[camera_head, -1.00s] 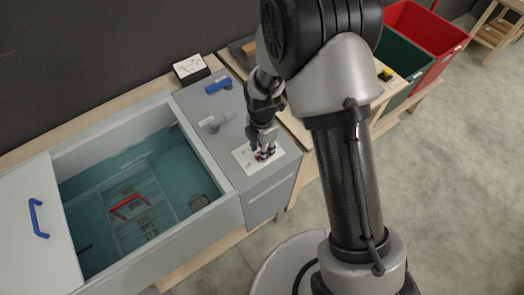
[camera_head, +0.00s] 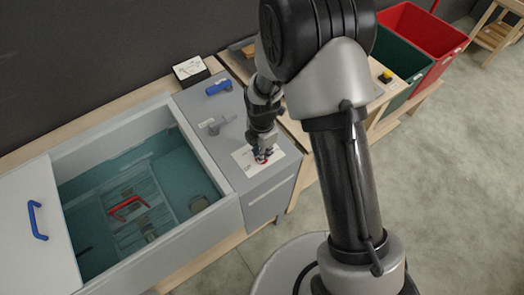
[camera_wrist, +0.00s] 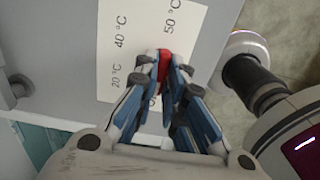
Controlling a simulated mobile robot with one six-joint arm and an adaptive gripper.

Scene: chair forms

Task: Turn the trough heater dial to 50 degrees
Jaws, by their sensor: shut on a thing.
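The dial's red part (camera_wrist: 164,62) shows between my gripper's fingertips (camera_wrist: 165,75) in the wrist view. My gripper is shut on it; the fingers hide most of the dial. The dial sits on a white scale plate (camera_wrist: 112,50) marked 20 °C, 40 °C and 50 °C, with another label partly covered. The red end lies just below the 50 °C mark, but its exact pointing is unclear. In the head view, my gripper (camera_head: 263,154) reaches down onto the plate (camera_head: 281,158) on the grey cabinet top (camera_head: 228,172).
The open water trough (camera_head: 218,222) is left of the cabinet, with a red handle (camera_head: 128,206) inside. A white lid (camera_head: 30,262) with a blue handle lies at far left. A grey lever (camera_head: 217,127) and blue handle (camera_head: 219,87) stand behind my gripper.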

